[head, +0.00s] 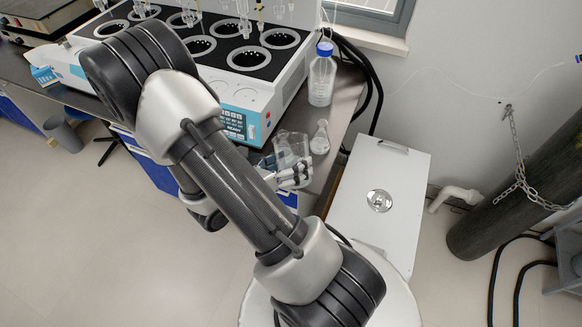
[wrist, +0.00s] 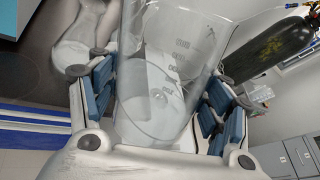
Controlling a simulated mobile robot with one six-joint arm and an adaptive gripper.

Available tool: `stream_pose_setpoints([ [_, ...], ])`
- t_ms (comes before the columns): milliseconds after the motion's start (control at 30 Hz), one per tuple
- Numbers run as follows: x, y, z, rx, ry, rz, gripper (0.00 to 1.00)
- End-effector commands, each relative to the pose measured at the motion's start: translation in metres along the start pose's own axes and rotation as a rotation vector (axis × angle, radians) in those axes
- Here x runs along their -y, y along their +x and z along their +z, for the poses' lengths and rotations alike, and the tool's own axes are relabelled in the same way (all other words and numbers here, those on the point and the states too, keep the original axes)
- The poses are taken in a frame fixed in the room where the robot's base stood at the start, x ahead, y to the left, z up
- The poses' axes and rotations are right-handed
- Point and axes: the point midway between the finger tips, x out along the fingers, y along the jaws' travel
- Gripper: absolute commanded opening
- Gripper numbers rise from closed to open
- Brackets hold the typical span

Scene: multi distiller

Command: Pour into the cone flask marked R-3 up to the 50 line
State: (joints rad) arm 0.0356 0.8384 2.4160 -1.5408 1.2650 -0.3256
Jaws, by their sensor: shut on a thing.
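My gripper (head: 297,174) is shut on a clear glass beaker (head: 288,148) near the front right corner of the bench. In the wrist view the blue-padded fingers (wrist: 158,105) sit on both sides of the beaker (wrist: 165,70), which has printed graduation marks. The beaker looks tilted; I cannot tell how much liquid it holds. A small clear cone flask (head: 320,140) stands upright on the bench just right of the beaker. A cone-shaped clear glass also shows at the upper left of the wrist view (wrist: 72,50). I cannot read the flask's label or level.
A blue-capped bottle (head: 321,78) stands behind the flask. The white distiller (head: 245,92) with its round wells and control panel fills the bench to the left. Black hoses (head: 372,75) run beside the bench's right edge. A white box (head: 385,195) stands to the right, below bench height.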

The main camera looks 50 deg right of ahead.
Motion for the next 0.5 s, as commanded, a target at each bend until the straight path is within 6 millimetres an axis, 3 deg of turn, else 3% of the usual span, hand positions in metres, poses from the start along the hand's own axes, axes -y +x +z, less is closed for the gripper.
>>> stream_pose_setpoints([
  [267, -0.003, 0.002, -0.003, 0.016, 0.021, -0.001, 0.31],
  [500, -0.016, 0.011, -0.016, 0.124, 0.169, 0.000, 0.31],
])
